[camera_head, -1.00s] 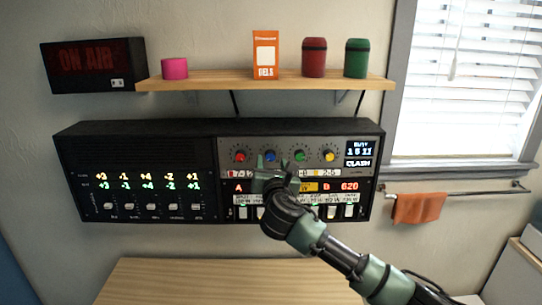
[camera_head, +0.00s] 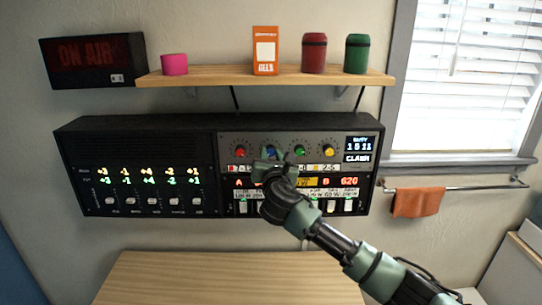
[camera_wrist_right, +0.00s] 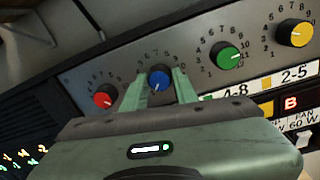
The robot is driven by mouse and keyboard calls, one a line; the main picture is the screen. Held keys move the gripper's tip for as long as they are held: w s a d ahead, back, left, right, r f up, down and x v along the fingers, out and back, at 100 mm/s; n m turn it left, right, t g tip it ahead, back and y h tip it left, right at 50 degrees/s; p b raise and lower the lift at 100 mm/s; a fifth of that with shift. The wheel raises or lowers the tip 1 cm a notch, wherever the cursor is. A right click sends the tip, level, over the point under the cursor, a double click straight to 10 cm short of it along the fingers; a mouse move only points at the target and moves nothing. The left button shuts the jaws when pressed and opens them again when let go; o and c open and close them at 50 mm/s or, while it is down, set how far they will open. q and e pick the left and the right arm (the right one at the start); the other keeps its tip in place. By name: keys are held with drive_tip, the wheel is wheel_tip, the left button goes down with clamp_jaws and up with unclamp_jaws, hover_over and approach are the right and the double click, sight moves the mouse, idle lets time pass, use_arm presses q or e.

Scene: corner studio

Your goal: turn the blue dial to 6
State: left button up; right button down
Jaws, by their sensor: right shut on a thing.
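The blue dial (camera_head: 270,153) is on the right-hand panel of the black console (camera_head: 140,140), between a red dial (camera_head: 240,153) and a green dial (camera_head: 299,152). In the right wrist view the blue dial (camera_wrist_right: 159,80) sits between the two fingers of my right gripper (camera_wrist_right: 160,84), which is shut on it. The dial's white mark points roughly downward in that view, and part of its number ring is hidden by the fingers. In the head view my right gripper (camera_head: 272,160) covers the panel just below the dial. My left gripper is not in view.
A yellow dial (camera_head: 328,151) is right of the green one, beside a small display (camera_head: 360,144). A wooden shelf (camera_head: 200,78) with several items hangs above the console. A wooden tabletop (camera_head: 200,280) below is bare.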

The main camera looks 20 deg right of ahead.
drive_tip(key=shift+f+m, duration=0.1)
drive_tip(key=shift+m, duration=0.2)
drive_tip(key=m+b, duration=0.3)
drive_tip(key=m, duration=0.2)
drive_tip(key=shift+f+m+b, duration=0.15)
drive_tip(key=shift+m+b, duration=0.15)
drive_tip(key=shift+b, duration=0.05)
drive_tip(key=m+b, duration=0.4)
drive_tip(key=m, duration=0.2)
drive_tip(key=shift+f+m, duration=0.1)
drive_tip(key=shift+m, duration=0.2)
drive_tip(key=m+h+b, duration=0.1)
drive_tip(key=m+b, duration=0.2)
drive_tip(key=m, duration=0.3)
drive_tip(key=shift+a+m+b, duration=0.15)
drive_tip(key=shift+m+b, duration=0.25)
drive_tip(key=m+b, duration=0.1)
drive_tip(key=m, duration=0.2)
drive_tip(key=shift+b, duration=0.35)
drive_tip(key=shift+m+h+b, duration=0.4)
drive_tip(key=shift+m+b, duration=0.05)
drive_tip(key=shift+m, duration=1.05)
drive_tip(key=c, duration=1.1)
unclamp_jaws()
drive_tip(key=shift+r, duration=0.2)
